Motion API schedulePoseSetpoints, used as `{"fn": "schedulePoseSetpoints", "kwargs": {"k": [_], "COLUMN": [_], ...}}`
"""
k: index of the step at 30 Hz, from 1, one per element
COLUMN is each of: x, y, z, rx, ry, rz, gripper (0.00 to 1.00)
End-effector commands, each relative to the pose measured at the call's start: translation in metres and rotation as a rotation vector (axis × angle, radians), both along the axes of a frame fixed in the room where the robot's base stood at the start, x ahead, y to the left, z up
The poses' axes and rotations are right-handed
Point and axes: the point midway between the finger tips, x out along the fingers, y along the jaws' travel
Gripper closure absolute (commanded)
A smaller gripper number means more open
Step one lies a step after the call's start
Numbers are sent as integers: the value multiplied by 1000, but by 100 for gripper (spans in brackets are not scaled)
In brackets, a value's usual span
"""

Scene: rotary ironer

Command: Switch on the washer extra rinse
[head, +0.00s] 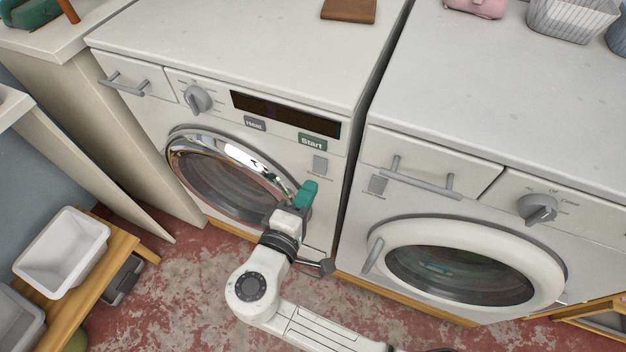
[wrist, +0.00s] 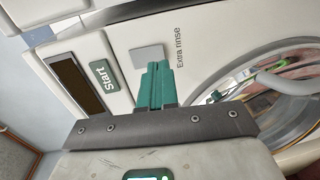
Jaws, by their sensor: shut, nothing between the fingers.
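The washer (head: 228,45) is the white machine on the left in the head view, with a chrome-ringed round door. Its extra rinse button (head: 320,165) is a plain grey square below the Start button (head: 312,142). In the wrist view the extra rinse button (wrist: 147,53) sits beside the printed words "Extra rinse". My gripper (head: 309,188) has green fingers, shut and empty, just below the button in the head view. In the wrist view my gripper (wrist: 156,70) overlaps the button's lower edge. I cannot tell whether the fingertips touch it.
A Hold button (head: 255,124), a dark display (head: 285,113) and a knob (head: 197,99) are on the same panel. A second machine (head: 470,170) with a bar-handled drawer stands at right. A white basin (head: 62,250) rests on a wooden bench at left.

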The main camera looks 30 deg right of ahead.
Motion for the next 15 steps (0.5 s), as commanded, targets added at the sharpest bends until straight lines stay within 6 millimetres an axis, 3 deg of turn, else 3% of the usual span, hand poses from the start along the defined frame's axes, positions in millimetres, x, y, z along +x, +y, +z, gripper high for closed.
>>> {"fn": "schedulePoseSetpoints", "kwargs": {"k": [6, 15], "x": [15, 19], "y": [-20, -26], "z": [-3, -4], "rx": [0, 0], "ry": [0, 0], "rz": [0, 0], "gripper": [100, 100]}}
